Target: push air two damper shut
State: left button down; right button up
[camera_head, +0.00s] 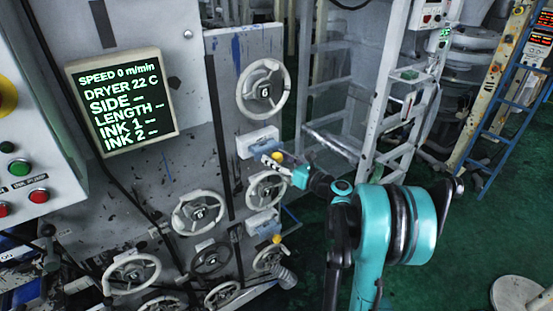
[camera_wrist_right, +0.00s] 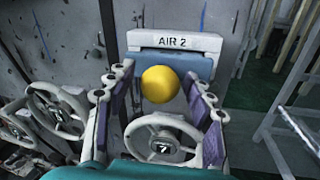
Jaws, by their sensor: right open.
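The air two damper is a pale box (camera_wrist_right: 174,41) labelled AIR 2 with a blue part below it and a round yellow knob (camera_wrist_right: 160,85). In the head view the upper damper box (camera_head: 258,141) and its yellow knob (camera_head: 277,157) sit on the grey machine panel. My right gripper (camera_head: 273,163) is at this knob. In the right wrist view its two fingers stand apart, one on each side of the knob. I cannot tell whether they touch it. Part of the damper's blue body is hidden behind the knob and fingers. My left gripper is not in view.
Handwheel 7 (camera_wrist_right: 164,145) is directly below the damper. Handwheel 6 (camera_head: 264,88) is above it. A second damper box (camera_head: 262,222) with a yellow knob (camera_head: 276,239) is lower down. A display (camera_head: 122,103) hangs at left. A grey ladder (camera_head: 402,100) stands at right.

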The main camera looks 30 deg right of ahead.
aim_at(270, 151)
grip_shut()
jog(key=x, duration=0.3)
jog(key=shift+w+d+b, duration=0.25)
jog(key=shift+w+b, duration=0.05)
jog(key=shift+w, duration=0.15)
grip_release()
jog(key=shift+s, duration=0.1)
jog(key=v, duration=1.2)
